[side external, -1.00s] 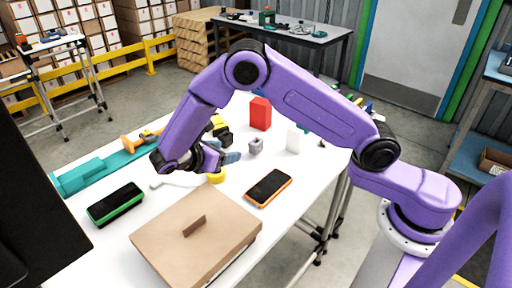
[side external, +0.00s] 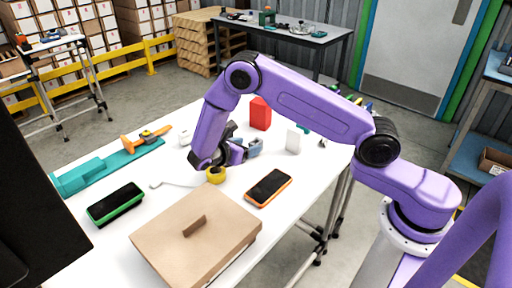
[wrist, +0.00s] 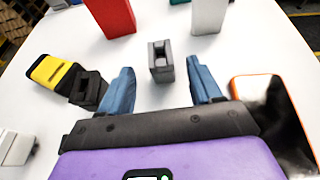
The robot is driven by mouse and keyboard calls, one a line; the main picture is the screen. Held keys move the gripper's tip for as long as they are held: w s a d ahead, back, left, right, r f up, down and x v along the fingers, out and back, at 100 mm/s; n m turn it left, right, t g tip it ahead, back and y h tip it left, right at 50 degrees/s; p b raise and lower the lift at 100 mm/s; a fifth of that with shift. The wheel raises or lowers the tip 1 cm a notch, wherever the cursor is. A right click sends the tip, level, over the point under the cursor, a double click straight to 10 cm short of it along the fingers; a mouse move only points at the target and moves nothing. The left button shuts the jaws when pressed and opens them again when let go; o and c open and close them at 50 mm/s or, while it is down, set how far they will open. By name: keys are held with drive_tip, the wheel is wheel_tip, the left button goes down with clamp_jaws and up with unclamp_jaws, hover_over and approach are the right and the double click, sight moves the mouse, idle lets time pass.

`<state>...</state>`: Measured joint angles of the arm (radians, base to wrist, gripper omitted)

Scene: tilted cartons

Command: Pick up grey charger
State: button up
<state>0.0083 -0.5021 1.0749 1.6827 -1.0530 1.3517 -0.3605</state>
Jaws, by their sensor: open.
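The grey charger (wrist: 160,61) is a small grey block with a slotted top, on the white table. In the wrist view it lies ahead of my gripper (wrist: 160,68), in line with the gap between the two blue fingertips. Clear white table shows on both sides of it, and the fingers do not appear to touch it. My gripper is open and empty. In the side view my gripper (side external: 247,149) is low over the table, and its fingers hide much of the charger there.
A red block (side external: 260,113) and a white block (side external: 293,139) stand beyond. A yellow and black item (wrist: 68,80) lies left of the fingers. An orange-edged phone (side external: 268,188) lies to the right.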

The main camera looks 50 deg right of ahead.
drive_tip(key=shift+f+x, duration=0.15)
drive_tip(key=shift+x, duration=1.25)
drive_tip(key=shift+f+x, duration=0.15)
drive_tip(key=shift+x, duration=1.25)
drive_tip(key=shift+s+a, duration=0.1)
drive_tip(key=shift+c, duration=0.3)
drive_tip(key=c, duration=1)
